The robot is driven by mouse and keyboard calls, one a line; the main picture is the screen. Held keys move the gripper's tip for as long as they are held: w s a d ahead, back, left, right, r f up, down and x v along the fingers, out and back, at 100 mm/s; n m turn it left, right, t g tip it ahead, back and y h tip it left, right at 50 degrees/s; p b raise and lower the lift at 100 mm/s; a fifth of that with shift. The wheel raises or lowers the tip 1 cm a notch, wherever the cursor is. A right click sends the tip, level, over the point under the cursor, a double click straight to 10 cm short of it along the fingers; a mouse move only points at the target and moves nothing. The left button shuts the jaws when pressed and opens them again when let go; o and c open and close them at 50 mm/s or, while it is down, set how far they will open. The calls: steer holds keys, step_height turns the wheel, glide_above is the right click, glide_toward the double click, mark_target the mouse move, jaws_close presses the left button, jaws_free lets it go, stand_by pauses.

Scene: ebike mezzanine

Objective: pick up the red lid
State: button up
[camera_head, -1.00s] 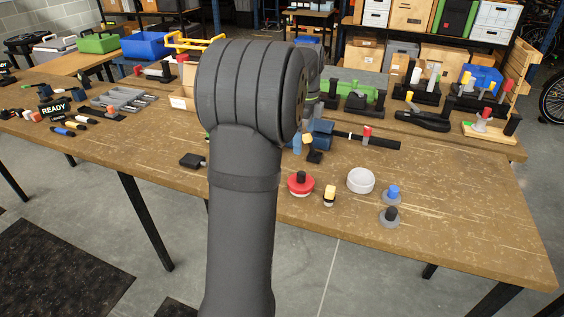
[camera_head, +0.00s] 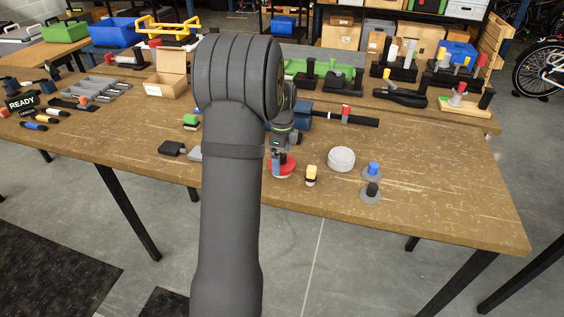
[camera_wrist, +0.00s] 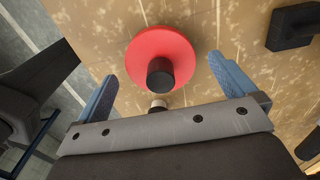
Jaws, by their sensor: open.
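The red lid (camera_wrist: 178,50) is a round red disc with a dark cylindrical knob, and it lies on the wooden workbench. In the head view the red lid (camera_head: 286,168) is partly hidden behind my gripper. My gripper (camera_head: 279,160) is over it, close to its left part. The lid lies a little ahead of the fingertips. I cannot tell how high the fingers are above it.
A yellow-and-black piece (camera_head: 311,176), a white round bowl or lid (camera_head: 341,159), a blue-knobbed piece (camera_head: 373,170) and a black-knobbed piece (camera_head: 371,192) stand to the right. A black block (camera_head: 172,148) lies left. The bench's front right is clear.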

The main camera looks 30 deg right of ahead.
steer(key=shift+f, duration=0.3)
steer(key=c, duration=1)
steer(key=shift+r, duration=0.1)
